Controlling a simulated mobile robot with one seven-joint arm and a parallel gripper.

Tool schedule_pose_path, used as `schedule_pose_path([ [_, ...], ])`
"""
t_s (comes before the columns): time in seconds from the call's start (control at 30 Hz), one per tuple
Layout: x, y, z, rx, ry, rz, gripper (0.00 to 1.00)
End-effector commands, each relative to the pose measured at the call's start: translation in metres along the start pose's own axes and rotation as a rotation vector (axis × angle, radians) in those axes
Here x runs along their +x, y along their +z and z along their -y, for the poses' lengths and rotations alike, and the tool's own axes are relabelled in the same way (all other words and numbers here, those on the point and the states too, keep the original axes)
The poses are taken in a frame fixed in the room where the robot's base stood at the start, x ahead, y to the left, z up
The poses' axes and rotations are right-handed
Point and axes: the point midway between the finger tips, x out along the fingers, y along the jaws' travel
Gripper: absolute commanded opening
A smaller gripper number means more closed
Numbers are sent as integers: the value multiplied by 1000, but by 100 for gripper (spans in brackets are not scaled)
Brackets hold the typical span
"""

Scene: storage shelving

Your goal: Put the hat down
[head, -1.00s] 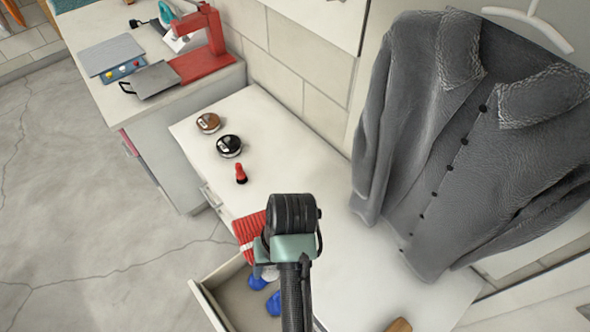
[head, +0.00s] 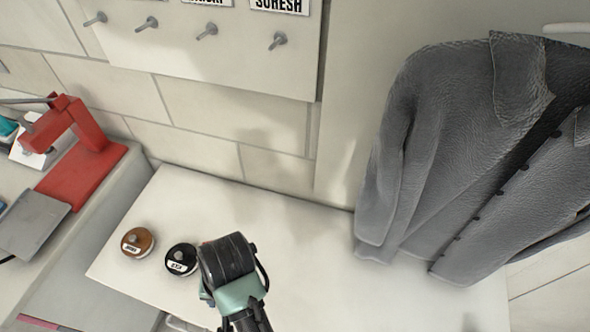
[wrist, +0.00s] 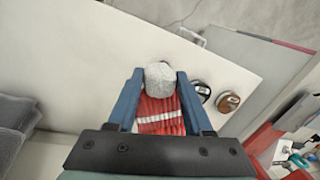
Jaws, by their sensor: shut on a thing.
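The hat (wrist: 160,108) is red knit with white stripes and a grey pompom. In the wrist view it sits between the two blue fingers of my gripper (wrist: 158,84), which is shut on it. The pompom lies near the fingertips. In the head view my gripper (head: 228,270) is over the white countertop (head: 330,265), beside the black tin, and hides the hat. I cannot tell the hat's height above the counter.
A brown tin (head: 137,241) and a black tin (head: 181,260) stand on the counter. A grey jacket (head: 450,150) hangs at right. A panel with several hooks (head: 207,32) and name labels is on the wall. A red machine (head: 85,150) stands at left. The counter's middle is clear.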

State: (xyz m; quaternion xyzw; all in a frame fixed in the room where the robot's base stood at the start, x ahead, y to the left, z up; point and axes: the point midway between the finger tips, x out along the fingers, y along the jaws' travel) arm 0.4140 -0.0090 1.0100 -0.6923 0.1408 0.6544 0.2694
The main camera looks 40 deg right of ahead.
Motion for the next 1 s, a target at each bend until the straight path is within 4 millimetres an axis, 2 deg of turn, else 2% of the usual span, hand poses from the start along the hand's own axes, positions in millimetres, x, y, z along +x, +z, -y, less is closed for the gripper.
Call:
schedule_pose_path([
  [0.03, 16, 1, -6, 109, 1, -23, 0],
  [0.1, 24, -1, -12, 271, 1, -56, 0],
  [0.3, 46, -5, -30, 720, 0, -146, 0],
  [0.5, 59, -11, -45, 1077, -2, -216, 0],
  [0.7, 62, -13, -52, 1254, -1, -248, 0],
  [0.87, 62, -13, -53, 1281, 0, -253, 0],
  [1.0, 80, -12, -57, 1279, 4, -251, 0],
])
